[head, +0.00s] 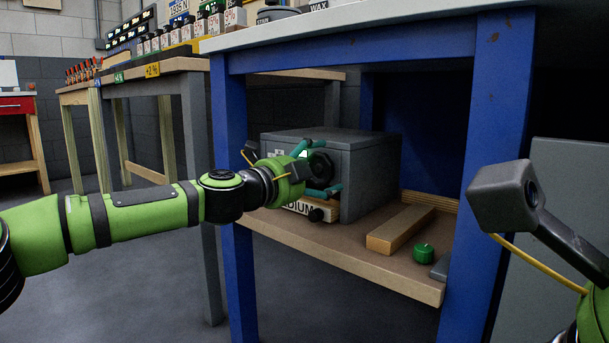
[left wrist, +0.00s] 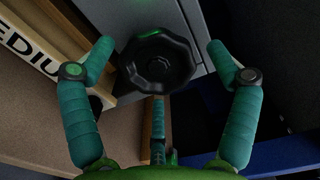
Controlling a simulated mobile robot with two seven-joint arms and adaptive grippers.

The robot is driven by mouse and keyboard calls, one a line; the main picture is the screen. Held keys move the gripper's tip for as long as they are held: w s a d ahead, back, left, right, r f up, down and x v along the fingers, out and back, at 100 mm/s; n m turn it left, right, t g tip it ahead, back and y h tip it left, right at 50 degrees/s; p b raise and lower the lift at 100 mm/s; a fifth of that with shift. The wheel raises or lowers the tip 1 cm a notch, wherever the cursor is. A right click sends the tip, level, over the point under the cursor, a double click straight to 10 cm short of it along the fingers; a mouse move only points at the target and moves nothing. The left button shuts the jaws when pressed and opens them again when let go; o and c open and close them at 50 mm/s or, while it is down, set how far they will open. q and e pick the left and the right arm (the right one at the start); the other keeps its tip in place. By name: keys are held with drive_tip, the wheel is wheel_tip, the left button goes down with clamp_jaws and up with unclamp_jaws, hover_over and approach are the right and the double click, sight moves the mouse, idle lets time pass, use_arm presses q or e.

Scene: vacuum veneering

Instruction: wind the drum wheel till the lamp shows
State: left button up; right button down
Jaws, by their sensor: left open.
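The black faceted drum wheel (head: 321,164) is on the front of a grey metal box (head: 365,165), which stands on the low shelf under the blue-legged bench. My left gripper (head: 331,168) is open, with its teal fingers around the wheel. In the left wrist view, the wheel (left wrist: 158,62) lies between the spread fingertips of my left gripper (left wrist: 160,55), with gaps on both sides. A green glint shows on the wheel's upper rim; I cannot tell whether it comes from a lamp. My right gripper is out of view.
A wooden block (head: 400,229) and a green knob-like object (head: 424,253) lie on the shelf (head: 330,248) right of the box. Blue bench legs (head: 233,200) stand on both sides. A sign ending in "DIUM" (head: 305,208) is below the wheel.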

use_arm(q)
drive_tip(key=v, duration=1.1)
drive_tip(key=shift+s+a, duration=0.15)
drive_tip(key=shift+s, duration=0.15)
